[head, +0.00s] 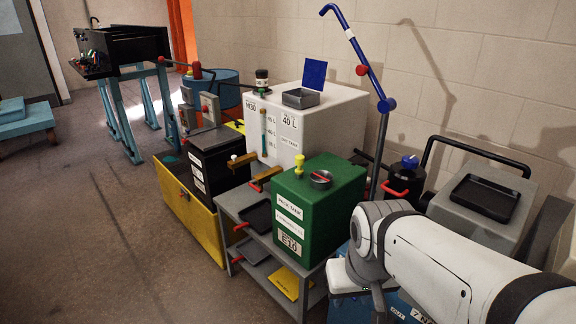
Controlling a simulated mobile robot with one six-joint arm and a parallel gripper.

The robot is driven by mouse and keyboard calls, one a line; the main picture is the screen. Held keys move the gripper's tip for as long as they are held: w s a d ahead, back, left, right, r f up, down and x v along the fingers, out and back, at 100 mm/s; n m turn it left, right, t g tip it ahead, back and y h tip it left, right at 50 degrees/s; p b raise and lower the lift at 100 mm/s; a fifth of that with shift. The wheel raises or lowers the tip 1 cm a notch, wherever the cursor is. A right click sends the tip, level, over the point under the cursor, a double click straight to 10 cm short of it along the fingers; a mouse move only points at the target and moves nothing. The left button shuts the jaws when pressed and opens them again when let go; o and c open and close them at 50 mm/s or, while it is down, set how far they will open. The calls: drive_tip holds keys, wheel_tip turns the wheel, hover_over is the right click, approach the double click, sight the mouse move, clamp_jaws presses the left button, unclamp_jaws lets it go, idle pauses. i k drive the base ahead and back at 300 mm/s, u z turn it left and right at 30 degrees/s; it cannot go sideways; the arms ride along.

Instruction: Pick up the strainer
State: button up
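No object shows clearly as the strainer. A small round grey cup (320,179) with a red piece across it sits on top of the green tank (342,205); I cannot tell if it is the strainer. A shallow grey square pan (300,98) lies on the white tank (335,122), with a blue square plate (314,74) upright behind it. My white arm comes in from the lower right, and its wrist is beside the green tank's right side. My gripper's fingers cannot be made out at the lower edge.
A grey shelf cart (232,205) with red handles carries the green tank. A yellow bin (183,213) holds a black tank (216,160). A blue bent pipe (353,45) rises behind. A grey case (508,182) stands right.

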sight(322, 180)
drive_tip(key=u, duration=1.8)
drive_tip(key=i, duration=2.35)
drive_tip(key=z, duration=2.45)
drive_tip(key=k, duration=0.1)
drive_tip(key=z, duration=1.5)
drive_tip(key=i, duration=0.5)
drive_tip(key=u, duration=0.05)
